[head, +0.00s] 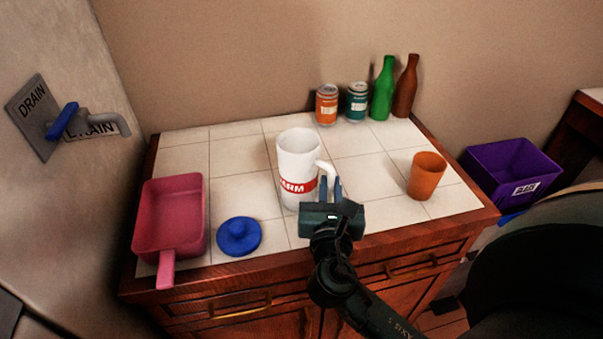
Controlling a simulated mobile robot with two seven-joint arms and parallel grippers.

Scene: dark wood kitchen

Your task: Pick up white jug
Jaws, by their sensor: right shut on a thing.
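The white jug (298,160) stands upright on the tiled counter, near its middle. It has a red band with white letters and a handle on its right side. My right gripper (331,188) comes in from the front and is shut on the jug's handle. The gripper partly hides the lower handle. I cannot tell whether the jug's base touches the tiles. My left gripper is not in view.
A pink pan (170,218) and a blue lid (239,236) lie to the left. An orange cup (426,176) stands to the right. Cans (327,105) and bottles (383,90) stand at the back edge. A purple bin (510,170) is beyond the counter's right side.

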